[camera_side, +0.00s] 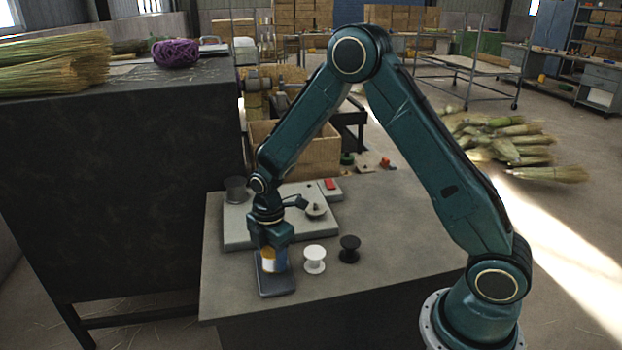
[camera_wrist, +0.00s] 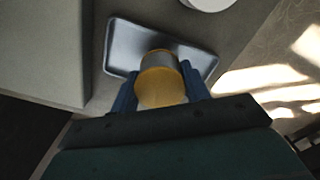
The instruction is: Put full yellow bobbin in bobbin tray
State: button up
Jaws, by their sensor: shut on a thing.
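The yellow bobbin (camera_side: 269,262) is wound with yellow thread and stands between the fingers of my gripper (camera_side: 270,255). In the wrist view the bobbin (camera_wrist: 160,78) is upright between two blue fingers (camera_wrist: 160,92), which are shut on it. The bobbin tray (camera_side: 277,291) is a dark, shallow tray on the table, directly under my gripper. In the wrist view its raised rim (camera_wrist: 113,45) shows around and beyond the bobbin. I cannot tell whether the bobbin's base touches the tray floor.
A white bobbin (camera_side: 314,259) and a black bobbin (camera_side: 349,249) stand right of the tray. The winding base plate (camera_side: 240,238) with a red button (camera_side: 330,184) and a dark cup (camera_side: 236,189) lies behind. A tall dark bench (camera_side: 120,170) rises at left. The table's right side is clear.

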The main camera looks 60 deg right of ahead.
aim_at(272, 250)
jog(key=shift+f, duration=0.65)
jog(key=shift+f, duration=0.15)
jog(key=o, duration=1)
jog(key=shift+r, duration=0.2)
notch_tip(272, 250, up, 11)
jog(key=shift+r, duration=0.45)
